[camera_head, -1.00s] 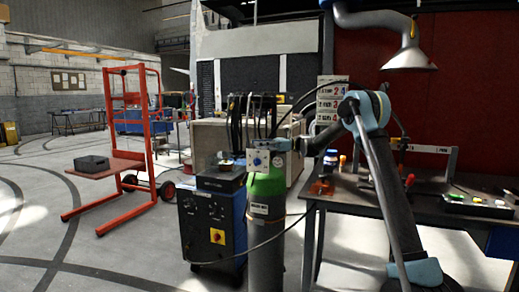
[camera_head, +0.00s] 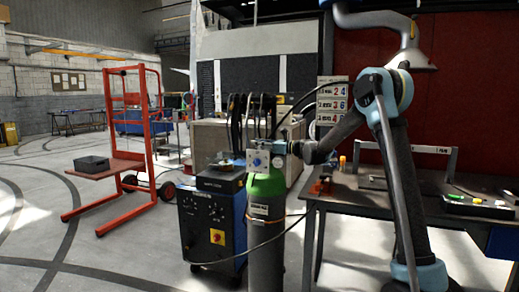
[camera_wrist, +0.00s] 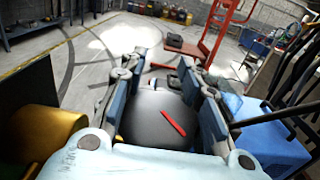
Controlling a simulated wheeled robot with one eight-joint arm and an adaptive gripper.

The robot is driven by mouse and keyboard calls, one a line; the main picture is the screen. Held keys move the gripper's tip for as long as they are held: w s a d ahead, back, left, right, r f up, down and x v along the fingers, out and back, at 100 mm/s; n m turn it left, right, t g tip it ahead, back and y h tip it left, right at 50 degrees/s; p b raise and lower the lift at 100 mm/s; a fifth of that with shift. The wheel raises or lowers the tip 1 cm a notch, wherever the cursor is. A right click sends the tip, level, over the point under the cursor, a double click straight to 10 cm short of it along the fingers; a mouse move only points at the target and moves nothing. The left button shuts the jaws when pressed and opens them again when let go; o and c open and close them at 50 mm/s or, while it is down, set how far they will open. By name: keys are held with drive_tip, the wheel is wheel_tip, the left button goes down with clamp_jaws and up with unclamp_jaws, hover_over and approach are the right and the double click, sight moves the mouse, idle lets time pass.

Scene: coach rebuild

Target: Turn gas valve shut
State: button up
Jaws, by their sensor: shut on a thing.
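The gas cylinder (camera_head: 266,255) stands upright with a green shoulder (camera_head: 266,188), right of a blue welding machine. A pale fitting with a blue round face (camera_head: 257,161) sits at its top. My gripper (camera_head: 282,147) is at the valve, reaching in from the right. In the wrist view, the valve knob (camera_wrist: 150,118) is a dark rounded disc with a red mark (camera_wrist: 173,122). My gripper (camera_wrist: 165,75) has one finger on each side of the knob and is shut on it. The valve stem is hidden.
The welding machine (camera_head: 212,225) stands close left of the cylinder, and a cable loops across the cylinder's front. A dark workbench (camera_head: 345,199) is at the right. A red lift truck (camera_head: 148,150) stands farther left. The floor at left is open.

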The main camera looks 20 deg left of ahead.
drive_tip(key=shift+w+d+m+t+h, duration=0.1)
drive_tip(key=shift+w+m+t+h, duration=0.1)
drive_tip(key=shift+m+t, duration=0.45)
drive_tip(key=shift+w+m+t+h, duration=0.1)
drive_tip(key=shift+w+m+t, duration=0.2)
drive_tip(key=shift+t, duration=0.55)
drive_tip(key=o, duration=1.2)
drive_tip(key=shift+s, duration=0.1)
drive_tip(key=v, duration=1.2)
drive_tip(key=shift+f, duration=0.1)
